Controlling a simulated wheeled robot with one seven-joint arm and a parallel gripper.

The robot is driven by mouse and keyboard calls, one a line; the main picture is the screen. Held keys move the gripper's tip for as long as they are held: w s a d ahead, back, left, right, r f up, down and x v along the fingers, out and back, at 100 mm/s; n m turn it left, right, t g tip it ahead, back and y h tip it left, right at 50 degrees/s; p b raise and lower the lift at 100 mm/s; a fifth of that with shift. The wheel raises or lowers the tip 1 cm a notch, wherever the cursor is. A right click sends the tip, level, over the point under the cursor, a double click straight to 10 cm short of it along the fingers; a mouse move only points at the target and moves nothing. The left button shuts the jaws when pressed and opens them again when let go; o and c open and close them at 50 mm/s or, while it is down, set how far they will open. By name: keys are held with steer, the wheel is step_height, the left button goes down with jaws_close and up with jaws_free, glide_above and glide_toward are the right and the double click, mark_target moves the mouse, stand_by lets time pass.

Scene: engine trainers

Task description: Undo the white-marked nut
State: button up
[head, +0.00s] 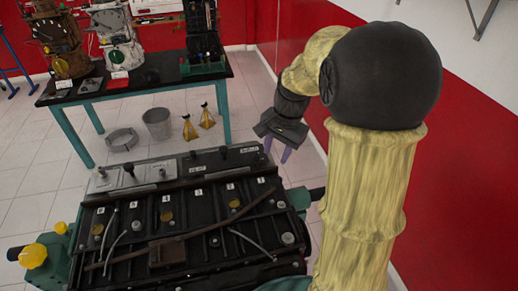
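The engine trainer (190,222) lies below me with a dark ribbed top and small white number labels (198,192) along its middle. Several upright studs or bolt heads stand along its far edge, some on a light metal plate (133,178) at the left. Round bolt heads (288,238) show on the near part. I cannot make out which nut has the white mark. My gripper (278,151) hangs beyond the engine's far right corner, with two purple fingers apart. It looks empty and touches nothing that I can see.
Loose-looking rods and a long brown strip (190,238) lie across the engine top. A yellow knob (33,255) sticks out at the left. Behind stand a bucket (157,124), yellow stands (207,116) and a dark table (140,88) with engine models. A red wall rises at right.

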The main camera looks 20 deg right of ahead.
mark_target(257, 154)
steer(key=w+d+r+m+g+y, duration=0.1)
steer(key=w+d+r+m+y, duration=0.2)
steer(key=w+r+m, duration=0.5)
steer(key=shift+w+d+r, duration=0.35)
steer(key=shift+w+d, duration=0.1)
steer(key=shift+d, duration=0.2)
steer(key=shift+f, duration=0.1)
steer(key=p+x, duration=0.3)
steer(key=x, duration=1.4)
steer(key=shift+f, duration=0.2)
steer(key=shift+c, duration=0.2)
jaws_close()
